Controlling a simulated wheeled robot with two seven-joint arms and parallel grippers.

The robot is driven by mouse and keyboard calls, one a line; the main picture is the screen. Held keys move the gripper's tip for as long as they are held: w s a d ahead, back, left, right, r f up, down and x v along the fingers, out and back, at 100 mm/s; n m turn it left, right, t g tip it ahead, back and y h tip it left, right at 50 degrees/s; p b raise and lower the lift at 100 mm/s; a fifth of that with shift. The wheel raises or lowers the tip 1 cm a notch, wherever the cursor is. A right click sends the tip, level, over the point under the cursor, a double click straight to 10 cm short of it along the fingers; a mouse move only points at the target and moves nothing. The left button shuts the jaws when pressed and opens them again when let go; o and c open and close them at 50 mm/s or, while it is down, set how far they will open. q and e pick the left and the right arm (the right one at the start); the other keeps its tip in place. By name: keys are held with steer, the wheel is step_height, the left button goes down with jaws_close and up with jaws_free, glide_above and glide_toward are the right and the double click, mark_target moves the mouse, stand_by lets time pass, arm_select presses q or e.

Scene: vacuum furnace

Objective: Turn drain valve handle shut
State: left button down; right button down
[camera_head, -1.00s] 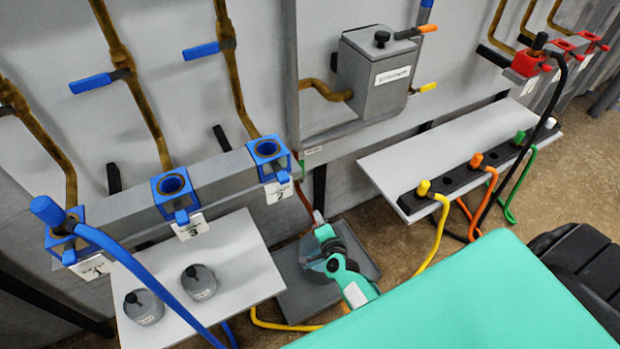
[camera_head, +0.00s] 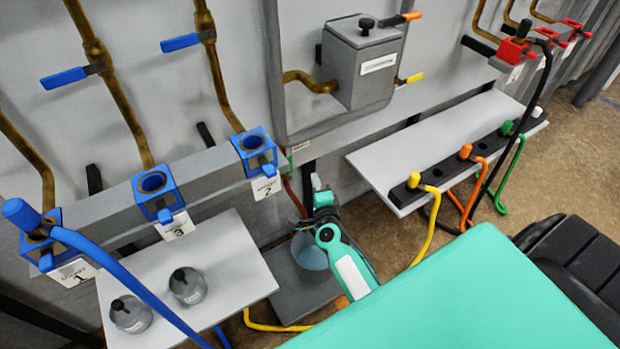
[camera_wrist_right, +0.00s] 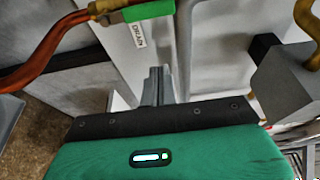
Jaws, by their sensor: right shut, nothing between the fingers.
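The drain valve has a green handle (camera_wrist_right: 150,12), seen at the top of the right wrist view beside a "DRAIN" label and a copper-coloured pipe. In the head view only a small green part (camera_head: 290,162) shows, below the right end of the grey rail. My right gripper (camera_head: 316,181) is shut and empty, pointing up, a little below and to the right of that green part. In the right wrist view its closed fingers (camera_wrist_right: 156,78) are below the handle, with no visible contact. My left gripper is not in view.
A grey tray (camera_head: 285,303) with a round bluish container (camera_head: 313,254) lies below my right arm. A white shelf (camera_head: 375,165) with coloured hose ends is to the right. A grey box (camera_head: 362,75) hangs above. A white table (camera_head: 235,250) holds two grey weights.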

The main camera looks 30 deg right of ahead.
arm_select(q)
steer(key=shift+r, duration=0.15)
arm_select(e)
steer(key=w+a, duration=0.1)
steer(key=w, duration=0.7)
steer(key=shift+a, duration=0.25)
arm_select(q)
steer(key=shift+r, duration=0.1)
arm_select(e)
steer(key=shift+a, duration=0.1)
